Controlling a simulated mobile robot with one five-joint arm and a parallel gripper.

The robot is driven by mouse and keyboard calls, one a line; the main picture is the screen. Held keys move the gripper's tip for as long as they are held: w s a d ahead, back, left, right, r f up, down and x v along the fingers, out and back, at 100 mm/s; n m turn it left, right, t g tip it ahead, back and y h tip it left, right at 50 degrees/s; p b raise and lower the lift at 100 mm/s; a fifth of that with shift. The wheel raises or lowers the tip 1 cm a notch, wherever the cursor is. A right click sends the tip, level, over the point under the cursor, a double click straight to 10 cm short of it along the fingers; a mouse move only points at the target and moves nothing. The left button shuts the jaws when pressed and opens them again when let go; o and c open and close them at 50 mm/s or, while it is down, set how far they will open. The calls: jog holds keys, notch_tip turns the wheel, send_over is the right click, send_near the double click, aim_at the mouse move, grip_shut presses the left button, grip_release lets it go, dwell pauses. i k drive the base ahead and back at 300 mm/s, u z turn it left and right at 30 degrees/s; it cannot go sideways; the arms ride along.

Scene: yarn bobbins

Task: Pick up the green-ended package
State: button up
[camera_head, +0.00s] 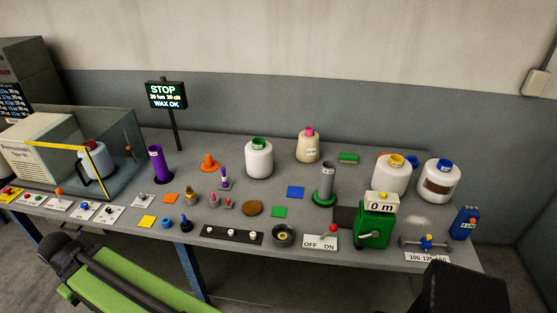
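The green-ended package (259,160) is a white yarn bobbin with a green ring at its top. It stands upright on the grey table (335,255), near the back and left of the middle. A small white label shows just below the green end. Nothing touches it that I can see. My gripper is not recognisable in this view, so its place and opening do not show.
A cream package with a pink top (308,147) stands to its right. Packages with a yellow top (391,178) and a blue top (438,182) stand at the right. A grey tube (327,180) stands front right.

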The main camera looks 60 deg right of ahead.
aim_at(259, 152)
jog(key=z, duration=0.25)
jog(key=i, duration=1)
jog(key=u, duration=0.1)
